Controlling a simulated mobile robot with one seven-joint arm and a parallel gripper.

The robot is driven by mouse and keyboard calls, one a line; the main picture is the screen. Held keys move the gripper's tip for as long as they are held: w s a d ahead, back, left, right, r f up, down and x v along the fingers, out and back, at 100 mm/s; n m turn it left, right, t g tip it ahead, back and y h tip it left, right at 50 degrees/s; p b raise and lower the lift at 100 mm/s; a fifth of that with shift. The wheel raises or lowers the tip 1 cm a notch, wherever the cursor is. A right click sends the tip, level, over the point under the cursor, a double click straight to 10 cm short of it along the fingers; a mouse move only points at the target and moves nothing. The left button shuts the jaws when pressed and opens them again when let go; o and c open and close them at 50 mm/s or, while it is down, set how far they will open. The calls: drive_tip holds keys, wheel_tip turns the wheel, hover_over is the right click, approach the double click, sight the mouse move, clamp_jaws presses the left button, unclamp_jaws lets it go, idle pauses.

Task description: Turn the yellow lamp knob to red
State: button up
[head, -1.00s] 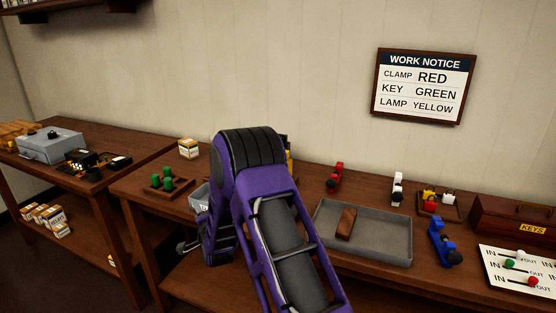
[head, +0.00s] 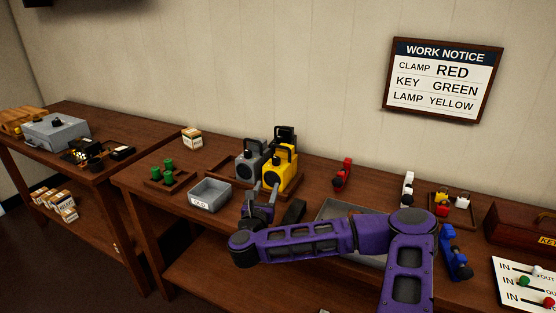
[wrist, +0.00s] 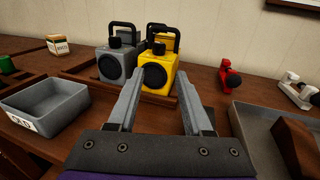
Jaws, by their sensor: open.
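The yellow lamp (head: 287,178) stands on a wooden tray at the back of the bench, with a dark round front and a carry handle. In the wrist view the yellow lamp (wrist: 176,76) is straight ahead. Its small black knob (wrist: 158,47) sits on top; I cannot read its setting. My gripper (head: 266,188) is open and empty, just in front of the lamp. In the wrist view my gripper's fingers (wrist: 161,76) reach towards the lamp, below the knob, and appear apart from it.
A grey lamp (head: 246,167) stands left of the yellow one and a black lamp (head: 285,137) behind. A grey bin (head: 210,194) is at left, a grey tray (head: 340,206) at right. A red clamp (head: 342,175) stands right. The work notice (head: 443,80) reads LAMP YELLOW.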

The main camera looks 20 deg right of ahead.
sight(275, 163)
drive_tip(key=x, duration=1.6)
drive_tip(key=shift+w+p, duration=0.3)
clamp_jaws()
